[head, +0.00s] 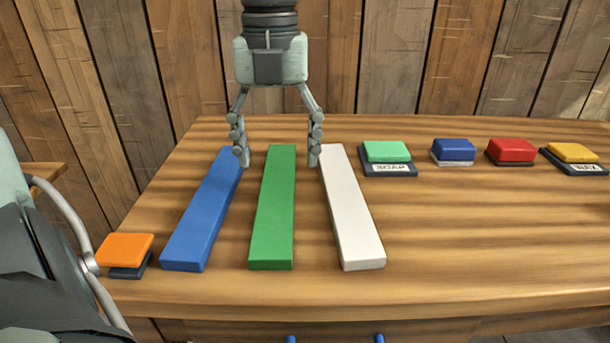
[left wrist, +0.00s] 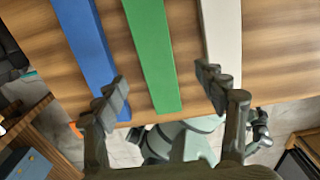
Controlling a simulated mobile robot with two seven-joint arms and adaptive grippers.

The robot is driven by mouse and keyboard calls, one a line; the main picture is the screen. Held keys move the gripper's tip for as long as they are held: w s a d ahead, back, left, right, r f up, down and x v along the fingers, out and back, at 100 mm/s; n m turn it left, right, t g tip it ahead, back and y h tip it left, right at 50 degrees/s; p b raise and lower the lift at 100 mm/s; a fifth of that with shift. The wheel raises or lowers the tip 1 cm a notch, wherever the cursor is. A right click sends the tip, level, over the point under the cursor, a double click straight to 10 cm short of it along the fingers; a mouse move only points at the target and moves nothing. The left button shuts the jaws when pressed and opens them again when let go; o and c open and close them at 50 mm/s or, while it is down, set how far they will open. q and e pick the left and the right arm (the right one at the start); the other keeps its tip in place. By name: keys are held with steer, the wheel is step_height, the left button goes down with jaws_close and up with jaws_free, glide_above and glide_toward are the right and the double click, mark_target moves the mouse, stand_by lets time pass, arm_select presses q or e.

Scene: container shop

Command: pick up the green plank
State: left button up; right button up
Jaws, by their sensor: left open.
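The green plank (head: 274,210) lies flat on the wooden table between a blue plank (head: 203,215) and a white plank (head: 351,215). My left gripper (head: 277,160) is open and points down at the far end of the green plank, one finger to each side of it. In the left wrist view the green plank (left wrist: 152,60) runs between the open fingers (left wrist: 170,95), with the blue plank (left wrist: 88,45) and the white plank (left wrist: 221,50) outside it. I cannot tell the gripper's exact height above the table. My right gripper is not clearly in view.
A mint block (head: 387,152), a blue block (head: 453,150), a red block (head: 510,150) and a yellow block (head: 573,153) sit at the back right. An orange block (head: 126,249) is at the front left. The table (head: 480,230) is clear at the front right.

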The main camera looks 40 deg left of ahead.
mark_target(276, 198)
arm_select(q)
steer(key=shift+f, duration=0.25)
steer(key=f, duration=0.7)
steer(key=shift+s+a, duration=0.25)
arm_select(e)
steer(key=shift+f, duration=0.2)
arm_select(q)
steer(key=c, duration=1.4)
